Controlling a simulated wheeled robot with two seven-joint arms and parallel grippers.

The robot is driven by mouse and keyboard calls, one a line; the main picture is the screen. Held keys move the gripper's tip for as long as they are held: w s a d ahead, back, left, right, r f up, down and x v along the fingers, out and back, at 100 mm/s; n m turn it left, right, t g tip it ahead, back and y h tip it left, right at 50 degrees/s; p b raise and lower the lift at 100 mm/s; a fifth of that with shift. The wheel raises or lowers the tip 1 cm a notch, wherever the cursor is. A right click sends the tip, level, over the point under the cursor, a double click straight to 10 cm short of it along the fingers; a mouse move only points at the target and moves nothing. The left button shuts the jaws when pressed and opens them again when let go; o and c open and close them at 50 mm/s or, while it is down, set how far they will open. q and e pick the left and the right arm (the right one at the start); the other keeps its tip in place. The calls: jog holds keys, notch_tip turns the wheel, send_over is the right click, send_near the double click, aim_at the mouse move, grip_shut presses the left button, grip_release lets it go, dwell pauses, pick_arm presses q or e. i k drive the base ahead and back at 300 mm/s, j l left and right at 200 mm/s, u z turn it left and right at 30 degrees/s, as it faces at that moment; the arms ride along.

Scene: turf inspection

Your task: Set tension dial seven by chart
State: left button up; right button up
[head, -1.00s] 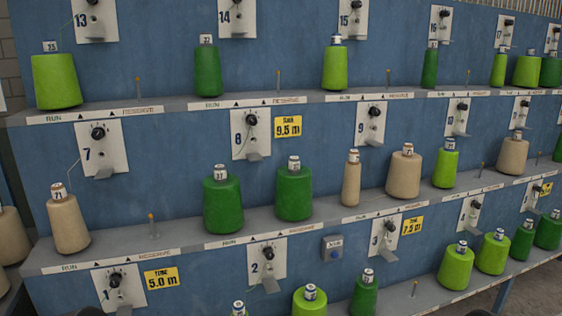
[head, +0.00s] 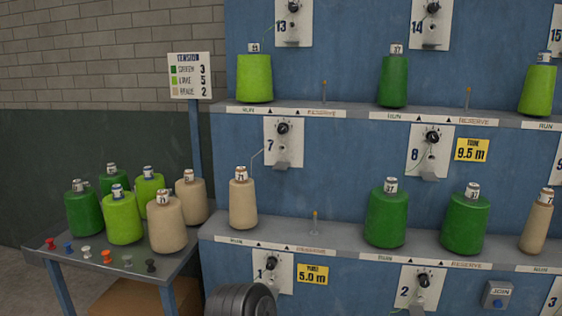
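The plate numbered 7 (head: 270,145) is on the blue creel panel, left of centre. Its round black tension dial (head: 283,128) is small, and I cannot read its setting. A thread runs from the plate down to a beige cone (head: 242,203) standing in the RUN place below it. The chart (head: 189,76) is a white sign on a blue post at the left. It appears to read green 3, lime 5 and a beige-swatch row 2; its small lettering is blurred. Neither of my grippers shows in the head view.
A grey side table (head: 110,262) at the left holds several green, lime and beige cones and a row of coloured pegs. The RESERVE place beside the beige cone has only a thin post (head: 315,222). A yellow 5.0 m tag (head: 313,274) hangs beside dial 1 (head: 271,264).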

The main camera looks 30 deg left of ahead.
aim_at(282, 129)
jog(key=u, duration=1.3)
